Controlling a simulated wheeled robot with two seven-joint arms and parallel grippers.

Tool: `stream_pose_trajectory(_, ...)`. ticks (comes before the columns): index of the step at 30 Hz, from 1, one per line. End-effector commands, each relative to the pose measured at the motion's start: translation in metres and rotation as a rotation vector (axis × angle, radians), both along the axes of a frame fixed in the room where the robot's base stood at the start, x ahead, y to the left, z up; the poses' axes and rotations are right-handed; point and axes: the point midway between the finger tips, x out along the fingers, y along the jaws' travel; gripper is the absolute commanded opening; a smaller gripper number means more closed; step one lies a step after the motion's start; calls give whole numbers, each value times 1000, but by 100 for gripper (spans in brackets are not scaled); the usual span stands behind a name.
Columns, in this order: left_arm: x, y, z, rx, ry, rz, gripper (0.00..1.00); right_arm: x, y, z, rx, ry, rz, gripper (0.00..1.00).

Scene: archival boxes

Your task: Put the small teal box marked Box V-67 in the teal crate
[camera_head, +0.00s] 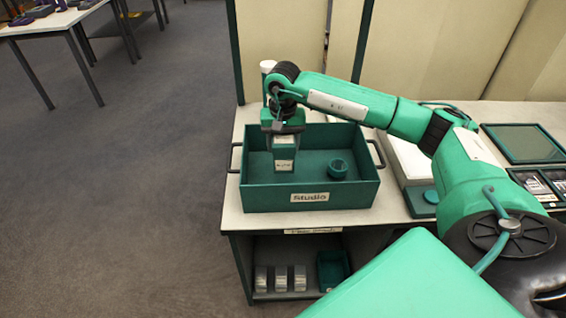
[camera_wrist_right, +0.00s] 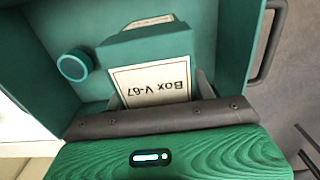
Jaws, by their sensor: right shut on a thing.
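The teal crate (camera_head: 262,198), labelled "Studio", stands on the white-topped counter. The small teal box (camera_head: 284,154) is held by my right gripper (camera_head: 284,143) over the left part of the crate. In the right wrist view, the box (camera_wrist_right: 150,44) shows a white label reading "Box V-67", between the fingers of my right gripper (camera_wrist_right: 160,98). The crate's wall (camera_wrist_right: 238,45) surrounds it there. I cannot tell whether the box touches the crate's floor. My left gripper is not in view.
A small round teal pot (camera_head: 338,168) sits inside the crate, right of the box; it also shows in the right wrist view (camera_wrist_right: 75,65). The crate has dark side handles. A teal-framed tray (camera_head: 524,143) lies right on the counter. A shelf below holds several small items.

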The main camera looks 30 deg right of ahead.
Motion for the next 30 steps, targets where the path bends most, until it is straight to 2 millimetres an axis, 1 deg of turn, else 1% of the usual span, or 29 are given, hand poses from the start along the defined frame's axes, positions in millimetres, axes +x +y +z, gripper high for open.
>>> stream_pose_trajectory(1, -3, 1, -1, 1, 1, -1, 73, 0, 0, -10, 1, 2, -1, 23)
stream_pose_trajectory(3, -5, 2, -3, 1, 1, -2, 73, 0, 0, -21, 0, 0, -2, 23)
stream_pose_trajectory(6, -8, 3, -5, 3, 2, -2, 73, 0, 0, -32, 1, -1, -2, 23)
stream_pose_trajectory(11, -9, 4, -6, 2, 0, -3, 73, 1, 0, -42, 0, -1, -1, 23)
stream_pose_trajectory(18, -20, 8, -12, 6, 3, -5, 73, 0, 0, -76, 1, -1, -1, 23)
stream_pose_trajectory(22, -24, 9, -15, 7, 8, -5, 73, 1, 0, -78, 1, -3, -1, 23)
stream_pose_trajectory(30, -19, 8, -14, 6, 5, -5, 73, 1, 0, -80, 1, -3, -1, 23)
